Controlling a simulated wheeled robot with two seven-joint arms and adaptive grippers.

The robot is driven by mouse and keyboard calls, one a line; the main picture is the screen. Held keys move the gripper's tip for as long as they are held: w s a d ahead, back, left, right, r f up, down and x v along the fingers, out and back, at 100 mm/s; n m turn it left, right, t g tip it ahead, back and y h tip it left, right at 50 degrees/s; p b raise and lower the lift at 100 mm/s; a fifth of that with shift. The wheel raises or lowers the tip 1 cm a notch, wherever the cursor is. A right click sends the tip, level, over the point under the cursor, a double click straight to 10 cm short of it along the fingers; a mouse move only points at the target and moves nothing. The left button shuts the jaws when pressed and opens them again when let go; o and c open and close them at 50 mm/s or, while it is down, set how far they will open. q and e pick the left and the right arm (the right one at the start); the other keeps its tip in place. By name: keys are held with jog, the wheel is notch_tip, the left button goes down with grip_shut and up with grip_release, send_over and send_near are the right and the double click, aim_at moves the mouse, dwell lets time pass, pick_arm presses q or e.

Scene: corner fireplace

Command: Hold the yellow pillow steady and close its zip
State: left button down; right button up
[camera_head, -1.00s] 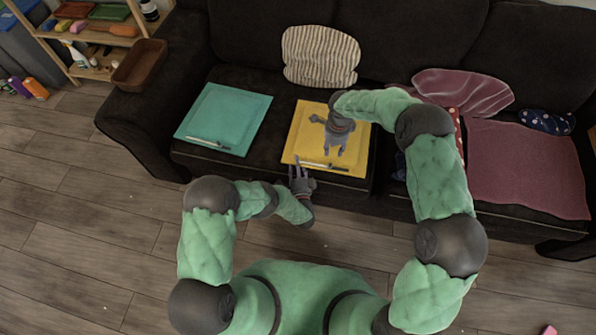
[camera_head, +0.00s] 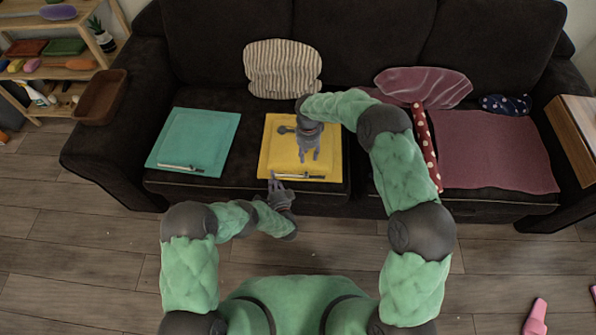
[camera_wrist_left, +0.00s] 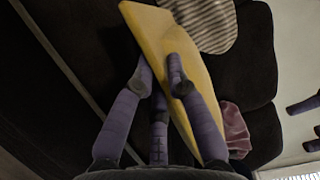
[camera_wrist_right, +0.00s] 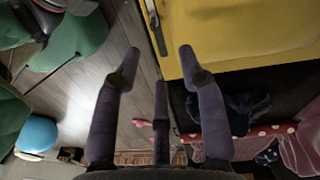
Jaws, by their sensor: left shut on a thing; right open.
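The yellow pillow (camera_head: 270,150) lies flat on the dark sofa seat. My left gripper (camera_head: 277,183) is at the front edge, left of the middle, shut on the pillow's edge; the left wrist view shows the fingers (camera_wrist_left: 160,75) on both sides of the yellow cloth (camera_wrist_left: 150,25). My right gripper (camera_head: 308,152) is over the pillow, pointing down, open and empty. In the right wrist view, its spread fingers (camera_wrist_right: 158,65) are near the zip edge (camera_wrist_right: 153,35).
A teal pillow (camera_head: 195,140) with a zip lies to the left. A striped cushion (camera_head: 283,68) leans at the back. A mauve cloth (camera_head: 495,155), a dotted red piece (camera_head: 423,150) and a navy cushion (camera_head: 505,104) are to the right. A brown tray (camera_head: 102,97) is on the armrest.

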aim_at(306, 174)
jog(key=f+n+g, duration=0.1)
jog(key=f+n, duration=0.2)
jog(key=n, duration=0.1)
jog(key=f+n+g, duration=0.1)
jog(key=f+n, duration=0.2)
jog(key=n, duration=0.2)
jog(key=s+f+n+g, duration=0.1)
jog(key=f+n+g, duration=0.1)
jog(key=f+n, duration=0.2)
jog(key=shift+a+n+y, duration=0.15)
jog(key=shift+n+y, duration=0.15)
jog(key=shift+n, duration=0.4)
dwell(0.3)
grip_shut()
